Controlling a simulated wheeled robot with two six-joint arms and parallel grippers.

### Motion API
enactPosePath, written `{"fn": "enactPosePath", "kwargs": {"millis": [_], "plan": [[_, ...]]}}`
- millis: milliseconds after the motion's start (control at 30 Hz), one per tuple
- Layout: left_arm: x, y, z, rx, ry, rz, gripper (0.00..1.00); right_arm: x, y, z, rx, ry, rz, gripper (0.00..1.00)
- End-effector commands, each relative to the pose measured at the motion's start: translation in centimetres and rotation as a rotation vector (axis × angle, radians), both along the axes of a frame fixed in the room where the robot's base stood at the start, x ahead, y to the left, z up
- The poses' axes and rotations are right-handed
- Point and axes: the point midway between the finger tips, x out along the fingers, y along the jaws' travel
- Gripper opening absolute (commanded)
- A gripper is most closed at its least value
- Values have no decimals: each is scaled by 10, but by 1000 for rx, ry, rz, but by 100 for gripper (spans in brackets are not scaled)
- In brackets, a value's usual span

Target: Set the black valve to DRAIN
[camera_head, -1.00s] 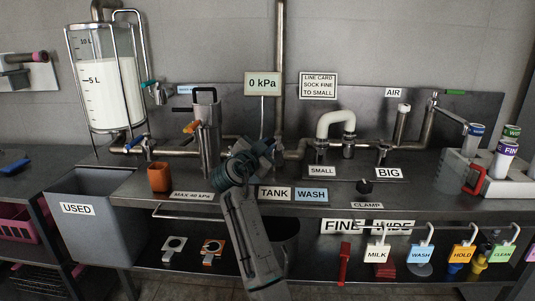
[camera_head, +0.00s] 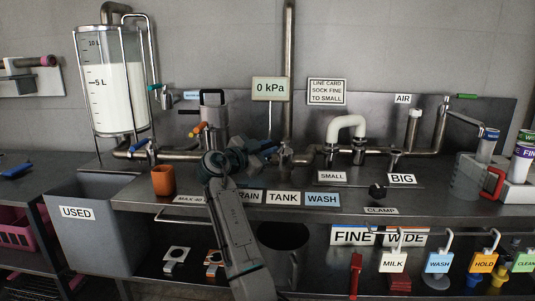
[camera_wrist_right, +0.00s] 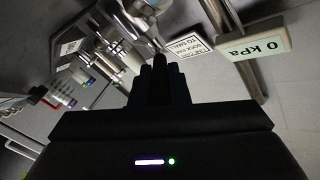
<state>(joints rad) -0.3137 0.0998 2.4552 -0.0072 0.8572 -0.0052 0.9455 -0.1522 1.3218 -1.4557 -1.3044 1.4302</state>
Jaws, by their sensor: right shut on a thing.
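My right gripper (camera_head: 268,149) reaches in over the bench at the pipe line, above the labels DRAIN (camera_head: 250,197), TANK (camera_head: 284,198) and WASH (camera_head: 322,199). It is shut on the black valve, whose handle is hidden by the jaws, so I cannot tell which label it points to. The metal valve body and pipe show just right of the fingertips. In the right wrist view the dark fingers (camera_wrist_right: 160,82) are close together, and the handle cannot be made out between them. The D of DRAIN is covered by my arm. My left gripper is not in view.
A steel cylinder (camera_head: 214,112) with an orange-handled valve stands left of my gripper. The 0 kPa gauge (camera_head: 271,89) is above it. An orange cup (camera_head: 163,180) is on the bench at left. A white hose bend (camera_head: 346,126) is at right.

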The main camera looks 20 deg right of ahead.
Motion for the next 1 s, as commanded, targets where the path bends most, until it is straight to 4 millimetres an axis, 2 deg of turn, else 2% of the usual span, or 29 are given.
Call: {"fn": "enactPosePath", "kwargs": {"millis": [400, 967, 1000], "plan": [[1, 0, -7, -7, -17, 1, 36, 1, 0, 0, -2, -1, -80, 0], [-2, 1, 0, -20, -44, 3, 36, 1, 0, 1, -1, -1, -96, 0], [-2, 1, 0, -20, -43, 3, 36, 1, 0, 1, -1, -1, -96, 17]]}}
